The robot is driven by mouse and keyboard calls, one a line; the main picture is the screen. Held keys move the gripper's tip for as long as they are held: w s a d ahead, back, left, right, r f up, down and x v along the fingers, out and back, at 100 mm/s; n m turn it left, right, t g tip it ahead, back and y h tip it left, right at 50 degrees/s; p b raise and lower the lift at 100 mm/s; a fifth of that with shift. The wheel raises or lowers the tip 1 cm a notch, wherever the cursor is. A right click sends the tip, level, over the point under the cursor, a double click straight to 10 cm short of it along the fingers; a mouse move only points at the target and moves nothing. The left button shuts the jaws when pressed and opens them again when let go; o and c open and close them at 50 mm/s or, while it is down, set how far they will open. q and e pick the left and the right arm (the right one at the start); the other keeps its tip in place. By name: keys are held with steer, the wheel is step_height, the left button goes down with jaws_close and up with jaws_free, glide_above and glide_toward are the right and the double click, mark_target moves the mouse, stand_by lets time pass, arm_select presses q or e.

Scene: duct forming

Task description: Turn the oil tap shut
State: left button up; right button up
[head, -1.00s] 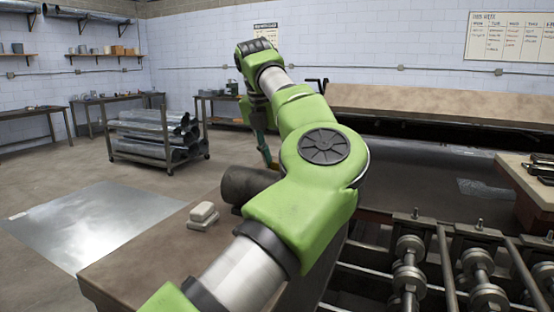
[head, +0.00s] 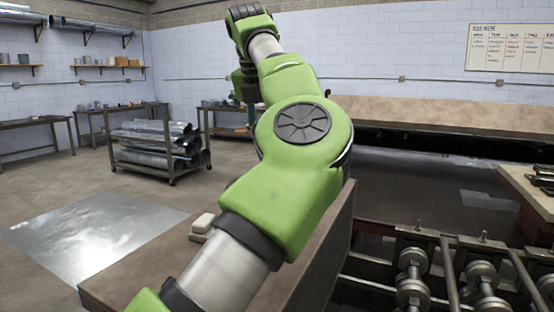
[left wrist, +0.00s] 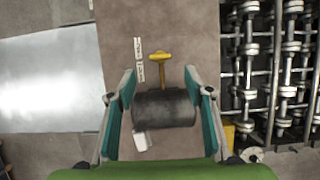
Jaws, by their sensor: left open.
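The yellow oil tap (left wrist: 160,58), with a T-shaped handle, shows in the left wrist view at the end of a dark cylindrical can (left wrist: 165,109). The can lies across the view between my left gripper's teal fingers. In the head view my left arm hides the tap and can, and most of the gripper. My right gripper is not in view.
Pale blocks (head: 202,225) lie on the brown bench (head: 120,278); one also shows beside the can in the left wrist view (left wrist: 141,140). A machine with metal rollers (head: 413,262) stands to the right.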

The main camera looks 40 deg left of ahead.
arm_select(q)
steer(key=shift+v, duration=1.6)
